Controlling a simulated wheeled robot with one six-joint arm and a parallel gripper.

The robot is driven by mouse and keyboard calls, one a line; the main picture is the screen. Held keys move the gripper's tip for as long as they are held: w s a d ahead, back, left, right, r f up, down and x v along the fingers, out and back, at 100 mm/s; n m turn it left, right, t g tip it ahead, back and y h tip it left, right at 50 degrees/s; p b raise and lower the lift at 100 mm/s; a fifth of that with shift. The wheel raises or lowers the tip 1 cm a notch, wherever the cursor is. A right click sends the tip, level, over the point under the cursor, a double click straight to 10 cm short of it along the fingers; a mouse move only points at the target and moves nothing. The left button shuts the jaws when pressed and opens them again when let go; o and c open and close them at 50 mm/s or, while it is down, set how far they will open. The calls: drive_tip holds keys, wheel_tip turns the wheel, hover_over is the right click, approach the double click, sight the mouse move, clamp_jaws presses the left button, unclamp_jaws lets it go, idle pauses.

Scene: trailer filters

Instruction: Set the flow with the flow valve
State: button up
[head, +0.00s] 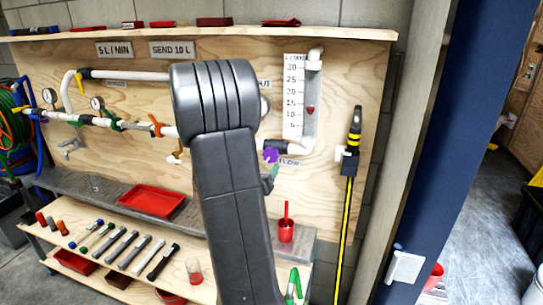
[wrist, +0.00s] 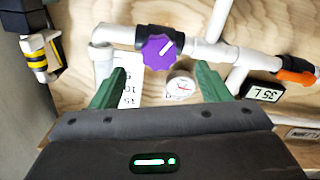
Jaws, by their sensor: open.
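The flow valve is a purple knob (head: 271,155) on the white pipe below the flow tube, by a FLOW label (head: 289,162). In the wrist view the knob (wrist: 160,51) has a white pointer line, slanting up to the right. My gripper (wrist: 160,78) is open, its green fingers apart with nothing between them, just short of the knob; I see no contact. In the head view my arm hides most of the gripper. The flow tube (head: 311,90) has a red float between the 10 and 15 marks of its scale (head: 293,95).
Signs read 5 L/MIN (head: 115,49) and SEND 10 L (head: 172,50). A round gauge (wrist: 181,85), a 35 L display (wrist: 262,93) and an orange handle (wrist: 296,77) are near the knob. A black-and-yellow pole (head: 347,190) stands right. Tools lie on the lower shelf.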

sight(270, 159)
drive_tip(key=p+x, duration=0.2)
drive_tip(key=x, duration=0.7)
drive_tip(key=shift+w+d, duration=0.15)
drive_tip(key=shift+w, duration=0.05)
drive_tip(key=c, duration=1)
drive_tip(key=shift+f+b, duration=0.1)
drive_tip(key=shift+b, duration=0.3)
